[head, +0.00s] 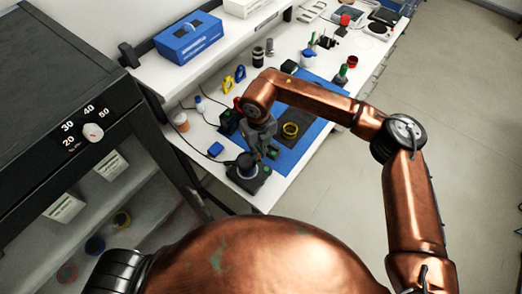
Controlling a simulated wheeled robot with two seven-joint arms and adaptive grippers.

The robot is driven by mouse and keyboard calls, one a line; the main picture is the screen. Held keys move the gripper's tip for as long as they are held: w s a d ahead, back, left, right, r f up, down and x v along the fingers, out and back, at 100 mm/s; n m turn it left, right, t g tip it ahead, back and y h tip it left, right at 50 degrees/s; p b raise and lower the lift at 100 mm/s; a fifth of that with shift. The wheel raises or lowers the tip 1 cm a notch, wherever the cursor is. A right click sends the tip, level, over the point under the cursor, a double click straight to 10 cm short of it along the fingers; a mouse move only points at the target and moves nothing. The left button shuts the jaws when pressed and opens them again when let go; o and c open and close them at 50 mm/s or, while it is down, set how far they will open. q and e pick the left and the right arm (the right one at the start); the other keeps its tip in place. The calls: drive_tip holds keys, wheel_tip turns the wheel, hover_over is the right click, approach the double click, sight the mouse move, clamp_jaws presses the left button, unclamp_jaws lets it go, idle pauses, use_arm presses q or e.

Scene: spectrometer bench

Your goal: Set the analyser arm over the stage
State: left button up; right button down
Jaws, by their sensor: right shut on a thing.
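A small dark instrument stands at the near end of the white bench. Its black base (262,181) carries a dark round stage (246,163). My right gripper (266,154) reaches down from above, just beside the stage on its right. It is shut on a part of the instrument that seems to be the analyser arm. The grey gripper hides most of that part, so its exact angle over the stage cannot be told. My left gripper is not in view.
A black oven (60,90) stands at far left. The floor at right is clear.

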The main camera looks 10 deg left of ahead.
drive_tip(key=shift+s, duration=0.1)
drive_tip(key=c, duration=2)
unclamp_jaws()
drive_tip(key=shift+o, duration=0.2)
wheel_tip(320, 180, up, 12)
drive_tip(key=shift+d, duration=0.1)
